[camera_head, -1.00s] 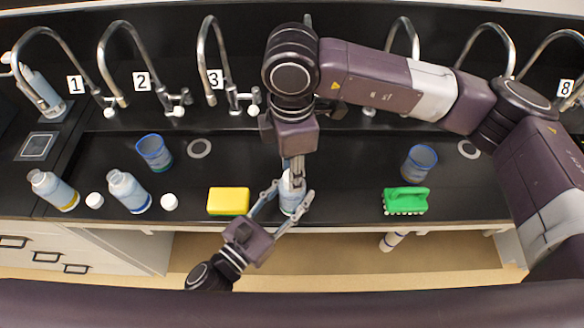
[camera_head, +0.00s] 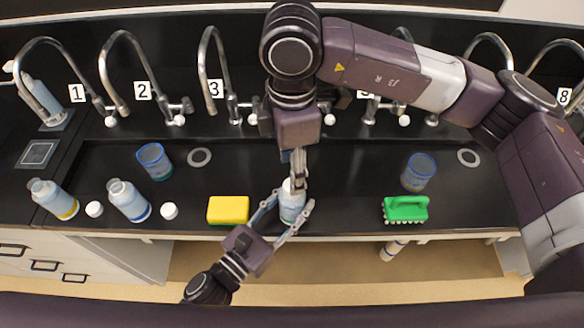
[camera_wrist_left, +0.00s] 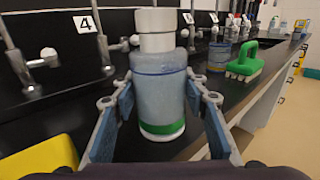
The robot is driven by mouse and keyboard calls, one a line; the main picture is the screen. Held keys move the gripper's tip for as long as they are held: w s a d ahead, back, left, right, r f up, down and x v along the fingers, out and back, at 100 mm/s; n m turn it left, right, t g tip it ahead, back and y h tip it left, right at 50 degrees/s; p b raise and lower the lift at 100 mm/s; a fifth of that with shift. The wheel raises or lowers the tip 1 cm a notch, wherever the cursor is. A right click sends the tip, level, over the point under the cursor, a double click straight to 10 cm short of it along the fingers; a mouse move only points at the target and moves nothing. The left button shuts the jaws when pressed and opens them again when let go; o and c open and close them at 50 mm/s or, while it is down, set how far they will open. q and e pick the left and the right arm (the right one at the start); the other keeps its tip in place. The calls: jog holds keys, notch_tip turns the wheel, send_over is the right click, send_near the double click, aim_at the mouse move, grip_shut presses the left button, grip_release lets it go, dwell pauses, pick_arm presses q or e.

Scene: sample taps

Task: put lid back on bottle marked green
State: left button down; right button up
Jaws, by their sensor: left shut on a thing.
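The bottle with the green band (camera_wrist_left: 160,105) stands upright on the counter near the front edge; it also shows in the head view (camera_head: 292,208). My left gripper (camera_head: 287,218) is shut around its body from the front, with blue-padded fingers on both sides in the left wrist view (camera_wrist_left: 160,115). A white lid (camera_wrist_left: 156,19) sits on top of its white neck, level and centred as far as I can see. My right gripper (camera_head: 299,182) points down just above the bottle top in the head view. Its fingers overlap the lid there, so their opening is unclear.
A yellow sponge (camera_head: 228,210) lies left of the bottle and a green brush (camera_head: 405,209) right. A blue-banded bottle (camera_head: 128,200) and a yellow-banded bottle (camera_head: 54,198) stand at left, with loose white lids (camera_head: 169,211) beside them. Blue-rimmed cups (camera_head: 154,161) and taps stand behind.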

jog(key=shift+c, duration=0.5)
jog(key=n, duration=0.3)
jog(key=shift+r+n, duration=0.15)
jog(key=shift+n, duration=0.25)
jog(key=n, duration=0.5)
jog(key=shift+r, duration=0.2)
jog(key=n, duration=0.6)
jog(key=shift+r, duration=0.2)
jog(key=n, duration=0.5)
jog(key=shift+r+n, duration=0.2)
jog(key=shift+n, duration=0.1)
jog(key=n, duration=0.5)
jog(key=shift+r, duration=0.2)
jog(key=n, duration=0.6)
jog(key=shift+r, duration=0.2)
jog(key=n, duration=0.5)
jog(key=shift+r, duration=0.2)
jog(key=n, duration=0.5)
jog(key=shift+r+n, duration=0.2)
jog(key=shift+n, duration=0.2)
